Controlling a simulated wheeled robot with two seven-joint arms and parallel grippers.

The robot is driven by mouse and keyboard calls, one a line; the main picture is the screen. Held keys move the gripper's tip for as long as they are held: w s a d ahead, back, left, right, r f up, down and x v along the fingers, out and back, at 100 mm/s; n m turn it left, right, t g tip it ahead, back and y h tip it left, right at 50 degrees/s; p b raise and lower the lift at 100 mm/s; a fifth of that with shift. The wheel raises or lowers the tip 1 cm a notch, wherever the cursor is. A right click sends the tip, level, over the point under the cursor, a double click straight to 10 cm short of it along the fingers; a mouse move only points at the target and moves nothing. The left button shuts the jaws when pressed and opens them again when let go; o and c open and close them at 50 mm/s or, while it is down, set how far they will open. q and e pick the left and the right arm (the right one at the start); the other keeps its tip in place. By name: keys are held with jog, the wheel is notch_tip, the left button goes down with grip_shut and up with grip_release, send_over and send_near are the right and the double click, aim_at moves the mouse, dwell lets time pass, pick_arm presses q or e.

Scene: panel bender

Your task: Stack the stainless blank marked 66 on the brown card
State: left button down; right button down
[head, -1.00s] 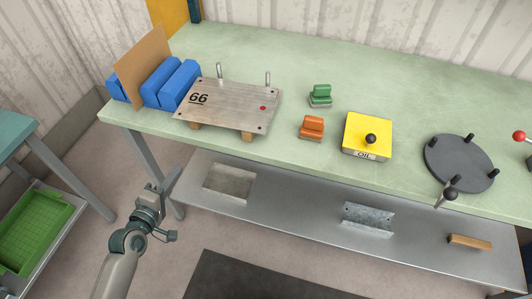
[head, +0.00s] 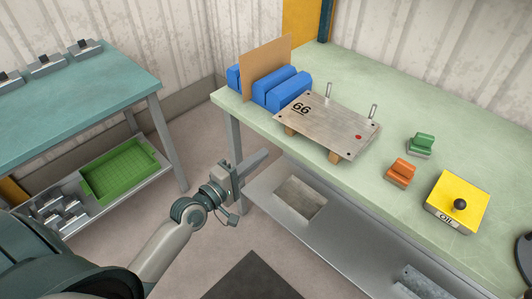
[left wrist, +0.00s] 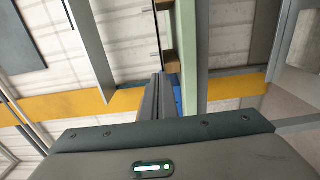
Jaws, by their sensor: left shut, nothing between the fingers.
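The stainless blank marked 66 (head: 326,122) is a flat grey plate with two upright pins and a red dot. It rests on wooden blocks (head: 335,156) at the front left of the green bench. The brown card (head: 266,66) stands upright among blue blocks, left of the blank. My left gripper (head: 260,158) is shut and empty, in front of the bench's left end and apart from the blank. In the left wrist view its closed fingers (left wrist: 155,97) point toward the bench edge. My right gripper is not in view.
On the green bench (head: 385,80) stand blue blocks (head: 283,88), a green block (head: 421,144), an orange block (head: 400,172) and a yellow OIL box (head: 456,202). Below is a grey shelf (head: 345,235). A teal table (head: 80,95) stands left, with a green tray (head: 120,170) below.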

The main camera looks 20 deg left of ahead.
pick_arm(q)
jog(key=shift+s+d+p+x, duration=0.15)
jog(key=shift+d+p+x, duration=0.45)
jog(key=shift+x, duration=1.35)
jog(key=shift+s+d+p+x, duration=0.25)
jog(key=shift+p+x, duration=0.5)
jog(key=shift+x, duration=1.2)
jog(key=shift+s+d+p+x, duration=0.1)
jog(key=shift+d+p+x, duration=0.5)
jog(key=shift+x, duration=1.4)
jog(key=shift+a, duration=0.1)
jog(key=shift+w+d+p, duration=0.2)
jog(key=shift+w+d, duration=0.05)
jog(key=shift+d, duration=0.25)
jog(key=shift+w+d+p, duration=0.15)
jog(key=shift+w+d, duration=0.1)
jog(key=shift+d, duration=0.25)
